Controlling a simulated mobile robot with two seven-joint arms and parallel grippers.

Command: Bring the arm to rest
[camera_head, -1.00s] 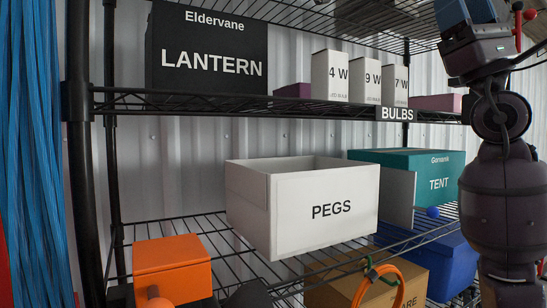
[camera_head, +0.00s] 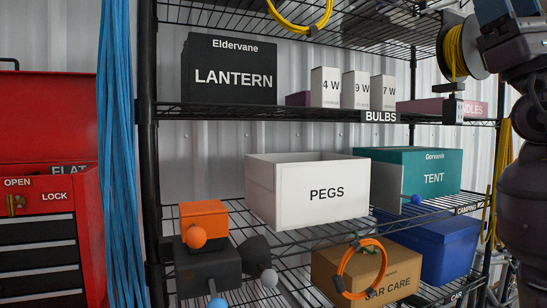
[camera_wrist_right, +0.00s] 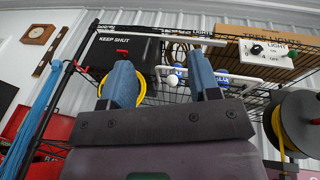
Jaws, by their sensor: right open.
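My right arm (camera_head: 525,190) rises along the right edge of the head view, in front of the shelf's right end. Its upper part leaves the top of the picture. In the right wrist view my right gripper (camera_wrist_right: 160,64) points upward with its two blue fingers spread apart. Nothing is between the fingers; the upper shelf shows behind them. My left gripper is not in view.
A wire rack (camera_head: 147,120) holds a white PEGS box (camera_head: 325,195), a teal TENT box (camera_head: 435,178) and a black LANTERN box (camera_head: 232,75). A yellow cable reel (camera_head: 460,48) hangs near my arm. A red tool cabinet (camera_head: 88,215) stands left.

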